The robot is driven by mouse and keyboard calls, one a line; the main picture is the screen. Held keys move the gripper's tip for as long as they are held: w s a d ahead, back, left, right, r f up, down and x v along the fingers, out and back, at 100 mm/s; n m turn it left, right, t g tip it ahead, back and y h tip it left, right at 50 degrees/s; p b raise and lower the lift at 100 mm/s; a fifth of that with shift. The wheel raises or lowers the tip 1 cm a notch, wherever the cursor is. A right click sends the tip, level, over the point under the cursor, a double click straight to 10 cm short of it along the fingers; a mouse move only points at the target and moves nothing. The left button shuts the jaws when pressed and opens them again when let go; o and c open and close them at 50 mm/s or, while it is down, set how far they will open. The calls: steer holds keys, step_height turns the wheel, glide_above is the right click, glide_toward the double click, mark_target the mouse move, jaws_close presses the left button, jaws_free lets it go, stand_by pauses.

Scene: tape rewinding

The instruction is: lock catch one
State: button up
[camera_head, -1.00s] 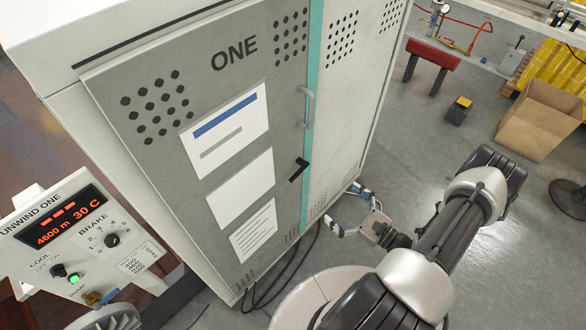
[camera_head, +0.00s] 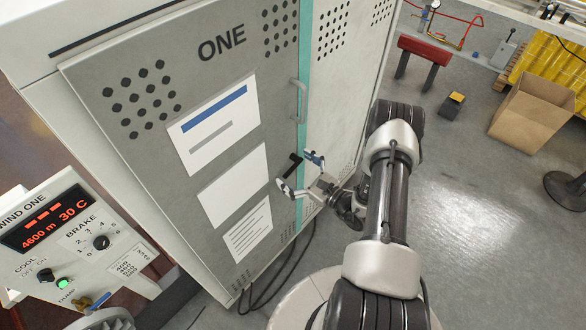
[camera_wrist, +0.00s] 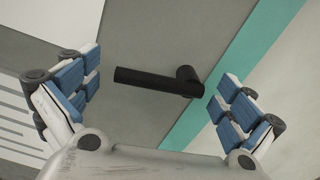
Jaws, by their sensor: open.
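Catch one is a black lever handle (camera_head: 290,166) on the grey cabinet door marked ONE (camera_head: 150,150). It also shows in the wrist view (camera_wrist: 160,82), where its arm points left from a round hub beside the teal strip. My gripper (camera_head: 301,172) is open at the catch, its two blue-padded fingers on either side of it. In the wrist view my gripper (camera_wrist: 155,105) has the lever lying between its spread fingers, with a gap visible at the left finger. Whether the right finger touches the hub, I cannot tell.
A grey pull handle (camera_head: 299,101) stands out from the door above the catch. The unwind one control panel (camera_head: 75,240) is at the lower left. Black cables lie on the floor below the cabinet. A cardboard box (camera_head: 530,112) and a red stand (camera_head: 425,47) are away at the right.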

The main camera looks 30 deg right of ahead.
steer(key=shift+w, duration=0.15)
steer(key=c, duration=1.5)
steer(key=shift+o, duration=0.2)
